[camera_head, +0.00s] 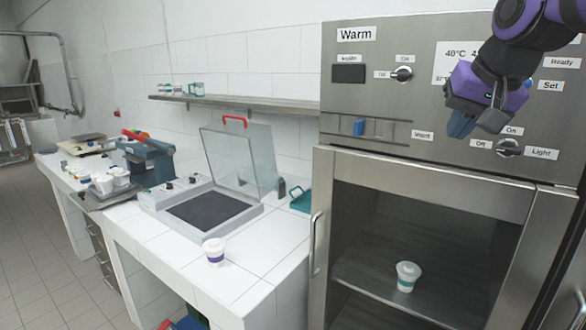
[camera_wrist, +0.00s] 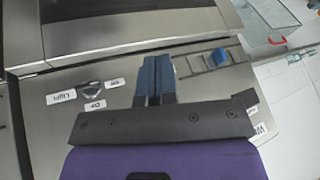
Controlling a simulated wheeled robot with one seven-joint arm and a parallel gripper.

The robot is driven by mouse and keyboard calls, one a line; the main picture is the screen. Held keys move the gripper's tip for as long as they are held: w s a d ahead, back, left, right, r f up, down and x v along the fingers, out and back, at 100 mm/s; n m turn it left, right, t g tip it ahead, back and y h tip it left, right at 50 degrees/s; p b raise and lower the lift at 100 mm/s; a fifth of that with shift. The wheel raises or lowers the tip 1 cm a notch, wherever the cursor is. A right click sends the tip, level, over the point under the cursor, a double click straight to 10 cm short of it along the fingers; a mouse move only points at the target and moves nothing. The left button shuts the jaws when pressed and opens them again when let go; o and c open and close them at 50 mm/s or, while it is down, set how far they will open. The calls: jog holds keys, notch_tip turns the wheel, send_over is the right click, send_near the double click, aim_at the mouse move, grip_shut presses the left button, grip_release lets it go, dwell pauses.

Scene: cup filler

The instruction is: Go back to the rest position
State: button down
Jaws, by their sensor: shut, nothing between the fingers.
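My gripper (camera_head: 461,124) is at the upper right in the head view, in front of the warming cabinet's control panel (camera_head: 430,100). Its blue fingertips are together and empty; they also show in the wrist view (camera_wrist: 153,75). A light knob (camera_head: 509,148) sits to the right of the fingertips in the head view, and the same knob (camera_wrist: 90,87) lies left of them in the wrist view. I cannot tell whether the fingers touch the panel.
A white cup with a teal band (camera_head: 407,276) stands inside the cabinet. A cup with a purple band (camera_head: 214,251) stands on the tiled counter (camera_head: 255,275). A clear-lidded machine (camera_head: 213,207) and a blue device (camera_head: 150,160) stand further left. A wall shelf (camera_head: 245,102) holds several cups.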

jog(key=s+d+f+n, duration=0.1)
jog(key=s+f, duration=0.4)
jog(key=s, duration=0.3)
jog(key=s+d+f+n+g+h, duration=0.1)
jog(key=s+f, duration=0.3)
jog(key=s, duration=0.5)
jog(key=shift+s+d+f+n, duration=0.2)
jog(key=shift+d+f+n, duration=0.2)
jog(key=shift+d+n, duration=0.15)
jog(key=c, duration=1.8)
grip_release()
jog(key=shift+c, duration=0.2)
